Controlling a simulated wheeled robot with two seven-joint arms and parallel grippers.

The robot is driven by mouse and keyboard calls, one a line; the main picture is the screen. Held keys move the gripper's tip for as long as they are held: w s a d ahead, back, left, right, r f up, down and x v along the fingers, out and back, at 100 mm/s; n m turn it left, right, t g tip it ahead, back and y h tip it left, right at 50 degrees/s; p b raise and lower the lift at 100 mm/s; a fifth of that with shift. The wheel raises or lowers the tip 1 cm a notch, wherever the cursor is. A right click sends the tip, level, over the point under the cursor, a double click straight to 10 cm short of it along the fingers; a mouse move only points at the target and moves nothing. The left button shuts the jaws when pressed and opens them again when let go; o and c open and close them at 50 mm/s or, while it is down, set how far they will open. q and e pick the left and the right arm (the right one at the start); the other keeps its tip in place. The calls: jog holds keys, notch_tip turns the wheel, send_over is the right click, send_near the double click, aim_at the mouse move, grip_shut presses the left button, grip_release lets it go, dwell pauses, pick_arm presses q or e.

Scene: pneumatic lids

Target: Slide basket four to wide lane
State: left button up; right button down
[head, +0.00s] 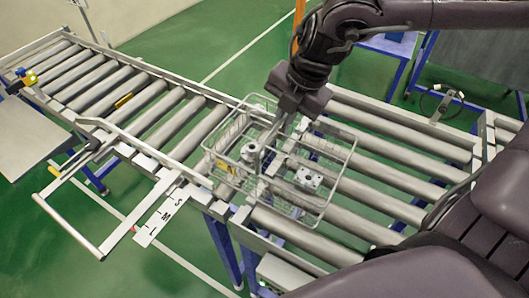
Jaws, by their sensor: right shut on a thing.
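A wire basket (338,184) sits on the roller conveyor, across the place where the left and right roller sections meet. It holds a round metal part (250,152), a block with holes (309,179) and a small yellow piece (226,166). No number on the basket is readable. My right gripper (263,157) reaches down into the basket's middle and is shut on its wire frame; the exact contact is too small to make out. The right roller section (400,150) has longer rollers than the left section (130,105). My left gripper is not in view.
A metal bar handle (70,225) juts out from the conveyor's near side, beside a white lettered plate (158,215). A yellow device (25,78) stands at the far left end. A blue-framed table (390,45) stands behind.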

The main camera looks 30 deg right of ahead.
jog(key=shift+s+d+p, duration=0.2)
jog(key=shift+s+d, duration=0.15)
jog(key=shift+s, duration=0.3)
jog(key=shift+s+d+p, duration=0.15)
jog(key=shift+s+d, duration=0.2)
jog(key=shift+s, duration=0.25)
jog(key=shift+r, duration=0.15)
jog(key=s+d+b, duration=0.4)
jog(key=s+b, duration=0.2)
jog(key=s, duration=0.1)
dwell(0.8)
dwell(0.4)
